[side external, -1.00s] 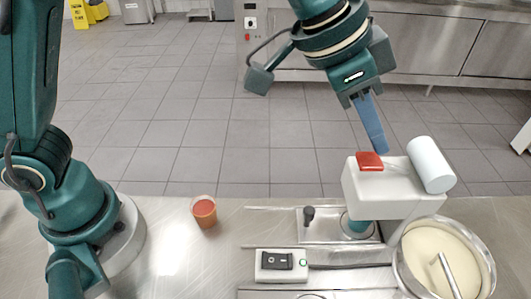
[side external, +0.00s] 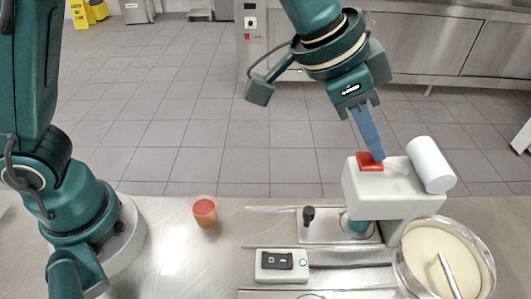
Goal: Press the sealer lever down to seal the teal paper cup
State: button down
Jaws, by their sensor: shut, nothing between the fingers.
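The sealer's white head (side external: 382,192) stands at the right of the steel counter, with a red pad (side external: 366,163) on its top that appears to be the lever's press point. The teal paper cup (side external: 356,227) sits under the head, and its upper part is hidden by it. My gripper (side external: 377,156) is shut and empty. Its blue fingers point down, with their tips at the right part of the red pad. They look at or just above its surface; I cannot tell whether they touch.
A white roll (side external: 430,165) is mounted at the head's right. A cream-filled bowl (side external: 396,262) with a utensil stands at front right. A switch box (side external: 295,273) and a black knob (side external: 308,214) are left of the cup. An orange-filled cup (side external: 205,212) stands on otherwise clear counter.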

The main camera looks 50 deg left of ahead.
jog(key=shift+f, duration=0.9)
jog(key=shift+r, duration=2.55)
